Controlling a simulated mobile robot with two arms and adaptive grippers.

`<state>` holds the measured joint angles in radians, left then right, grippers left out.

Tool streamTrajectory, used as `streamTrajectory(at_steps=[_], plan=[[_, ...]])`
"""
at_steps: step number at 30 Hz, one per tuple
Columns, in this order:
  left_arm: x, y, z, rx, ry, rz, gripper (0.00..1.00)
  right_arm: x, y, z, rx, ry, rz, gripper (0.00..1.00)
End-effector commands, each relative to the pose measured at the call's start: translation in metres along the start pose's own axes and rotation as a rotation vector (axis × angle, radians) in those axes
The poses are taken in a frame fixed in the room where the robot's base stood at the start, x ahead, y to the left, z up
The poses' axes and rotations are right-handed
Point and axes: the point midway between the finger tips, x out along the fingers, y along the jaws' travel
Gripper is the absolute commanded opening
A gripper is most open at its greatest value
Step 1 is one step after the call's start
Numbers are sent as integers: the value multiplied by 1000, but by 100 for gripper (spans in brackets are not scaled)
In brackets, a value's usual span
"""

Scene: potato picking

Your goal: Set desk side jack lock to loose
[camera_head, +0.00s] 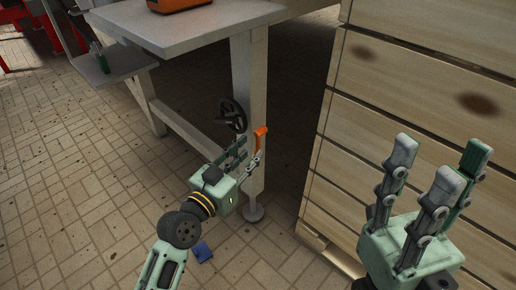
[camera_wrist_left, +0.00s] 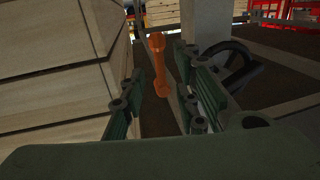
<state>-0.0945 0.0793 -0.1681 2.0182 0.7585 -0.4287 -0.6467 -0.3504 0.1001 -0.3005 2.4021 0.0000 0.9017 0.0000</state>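The orange jack lock lever (camera_head: 261,139) is on the lower part of the desk leg (camera_head: 249,95). In the left wrist view the orange lever (camera_wrist_left: 158,62) stands nearly upright between my left gripper's fingers, closer to the right-hand ones. My left gripper (camera_head: 246,157) is open beside the leg, just below and left of the lever in the head view. The fingers look apart from the lever; contact cannot be told. A black handwheel (camera_head: 232,116) is on the left side of the leg. My right gripper (camera_head: 430,180) is open and empty, fingers pointing up.
A large wooden crate (camera_head: 405,105) stands right of the desk, leaving a dark gap by the leg. The desk top (camera_head: 190,25) overhangs above, with an orange object (camera_head: 178,4) on it. A small blue item (camera_head: 202,251) lies on the tiled floor, which is open at left.

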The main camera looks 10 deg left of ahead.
Motion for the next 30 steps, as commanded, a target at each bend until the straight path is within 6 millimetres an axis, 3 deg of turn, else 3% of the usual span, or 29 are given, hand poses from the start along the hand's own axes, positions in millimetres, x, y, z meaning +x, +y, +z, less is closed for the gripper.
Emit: streamTrajectory(at_steps=[3,9,20,30], plan=[[22,-1,1,-3,3,-2,29,-7,0,2,0,-2,0,40],[45,0,2,-1,0,-2,29,-7,0,3,-2,11,-6,40],[51,0,1,0,-3,0,29,-5,0,4,-2,12,-8,40],[50,0,1,-1,-3,0,0,-5,0,4,-2,12,-8,40]])
